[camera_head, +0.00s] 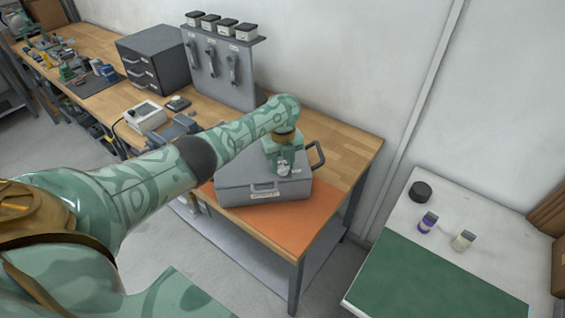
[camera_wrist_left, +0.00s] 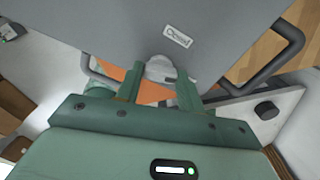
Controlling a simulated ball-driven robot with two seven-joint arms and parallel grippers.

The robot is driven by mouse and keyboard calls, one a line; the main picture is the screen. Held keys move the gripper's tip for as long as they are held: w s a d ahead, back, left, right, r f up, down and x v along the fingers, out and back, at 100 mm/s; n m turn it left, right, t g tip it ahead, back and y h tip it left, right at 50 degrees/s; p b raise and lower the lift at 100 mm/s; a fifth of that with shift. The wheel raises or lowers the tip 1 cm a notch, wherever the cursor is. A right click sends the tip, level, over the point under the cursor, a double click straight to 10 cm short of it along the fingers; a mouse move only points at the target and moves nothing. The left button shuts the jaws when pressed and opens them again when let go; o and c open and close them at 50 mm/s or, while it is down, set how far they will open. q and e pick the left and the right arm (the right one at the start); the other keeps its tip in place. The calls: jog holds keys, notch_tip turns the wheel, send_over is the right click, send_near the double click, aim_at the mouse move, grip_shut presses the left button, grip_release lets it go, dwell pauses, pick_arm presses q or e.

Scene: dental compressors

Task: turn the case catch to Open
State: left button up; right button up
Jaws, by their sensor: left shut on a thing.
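The grey case (camera_head: 238,192) sits on an orange mat (camera_head: 290,228) at the near end of the wooden bench. My left gripper (camera_head: 284,170) points down onto the right part of its lid. In the left wrist view, the catch (camera_wrist_left: 159,67) is a light grey rounded piece on the case, between the two green fingers of my left gripper (camera_wrist_left: 158,88), which are shut on it. A white label (camera_wrist_left: 177,36) is on the case beside the catch; its word is too small to read surely. The fingers partly hide the catch. My right gripper is not in view.
A black handle (camera_head: 318,155) stands out from the case's right side. A white device (camera_head: 145,116), a dark drawer cabinet (camera_head: 152,60) and a grey tool panel (camera_head: 215,65) stand farther along the bench. A white table (camera_head: 440,205) with small jars is at right.

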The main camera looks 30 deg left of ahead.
aim_at(283, 166)
pick_arm(q)
jog(key=shift+m, duration=1.5)
jog(key=o, duration=1)
notch_tip(283, 166, up, 16)
jog(key=p, duration=0.6)
jog(key=shift+r, duration=0.15)
